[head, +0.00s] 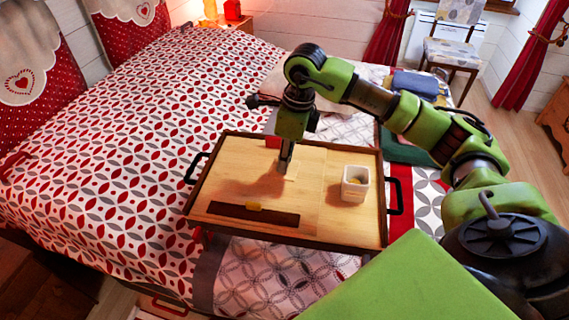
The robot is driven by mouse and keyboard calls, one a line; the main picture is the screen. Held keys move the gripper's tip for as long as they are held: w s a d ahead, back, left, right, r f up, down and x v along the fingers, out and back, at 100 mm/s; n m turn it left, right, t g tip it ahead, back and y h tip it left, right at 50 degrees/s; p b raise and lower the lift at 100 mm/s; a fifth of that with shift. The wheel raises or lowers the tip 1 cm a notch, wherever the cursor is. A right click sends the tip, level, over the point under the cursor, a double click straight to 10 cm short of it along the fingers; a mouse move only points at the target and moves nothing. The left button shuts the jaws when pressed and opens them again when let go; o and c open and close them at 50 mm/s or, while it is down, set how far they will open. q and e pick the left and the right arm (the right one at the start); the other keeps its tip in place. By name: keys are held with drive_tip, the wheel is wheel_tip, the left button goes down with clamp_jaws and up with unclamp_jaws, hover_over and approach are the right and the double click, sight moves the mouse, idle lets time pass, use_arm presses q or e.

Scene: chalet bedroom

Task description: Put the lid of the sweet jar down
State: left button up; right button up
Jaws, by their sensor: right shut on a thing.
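The sweet jar (355,185), white and squarish, stands upright with its top open on the right half of the wooden bed tray (322,227). My right gripper (286,165) points straight down over the middle of the tray, left of the jar. It is shut on a pale, flat piece, apparently the lid (292,172), at or just above the tray surface. The fingers hide part of it, and I cannot tell whether it touches the tray. My left gripper is not in view.
A red item (273,141) is partly hidden behind my gripper. The tray has raised edges and dark side handles.

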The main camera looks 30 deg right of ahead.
drive_tip(key=shift+w+d+f, duration=0.3)
drive_tip(key=shift+w+f, duration=0.15)
drive_tip(key=shift+f, duration=0.2)
drive_tip(key=f, duration=0.1)
drive_tip(key=f+p, duration=0.1)
drive_tip(key=f, duration=0.1)
drive_tip(key=shift+w+d+f+p, duration=0.2)
drive_tip(key=shift+w+f+p, duration=0.1)
drive_tip(key=shift+f+p, duration=0.1)
drive_tip(key=shift+f, duration=0.1)
drive_tip(key=shift+f, duration=0.1)
drive_tip(key=shift+f+b, duration=0.15)
drive_tip(key=shift+b, duration=0.2)
drive_tip(key=o, duration=0.9)
drive_tip(key=shift+o, duration=0.2)
